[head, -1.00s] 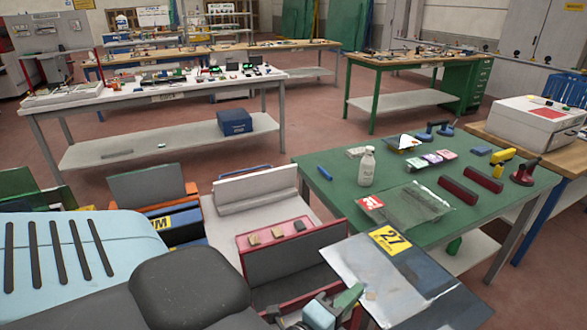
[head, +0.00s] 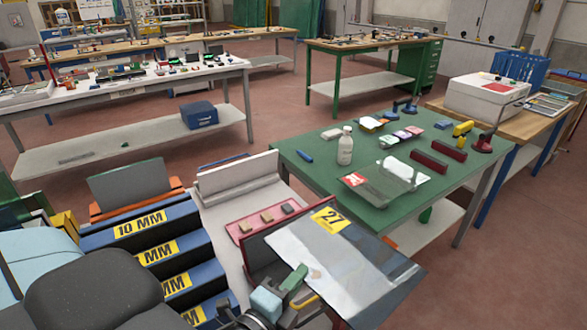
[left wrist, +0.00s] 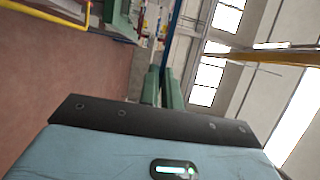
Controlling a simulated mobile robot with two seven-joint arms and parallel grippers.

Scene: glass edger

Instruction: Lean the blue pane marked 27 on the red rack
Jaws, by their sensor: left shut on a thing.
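The blue pane marked 27 (head: 390,262) has a yellow label and is tilted in the lower middle of the head view. My left gripper (head: 290,284) is shut on its near left edge. The red rack (head: 248,231), with several small blocks along its top, is just behind and left of the pane. The pane covers part of its right side, and I cannot tell whether they touch. In the left wrist view, green fingers (left wrist: 163,88) show, but I cannot make out the pane. My right gripper is not in view.
A blue stepped rack (head: 95,238) labelled 10 MM stands left of the red rack. Behind the pane, a green table (head: 320,172) holds a white bottle (head: 345,147), a clear pane with a red label (head: 372,190), dark red bars and suction cups. Red floor lies between the tables.

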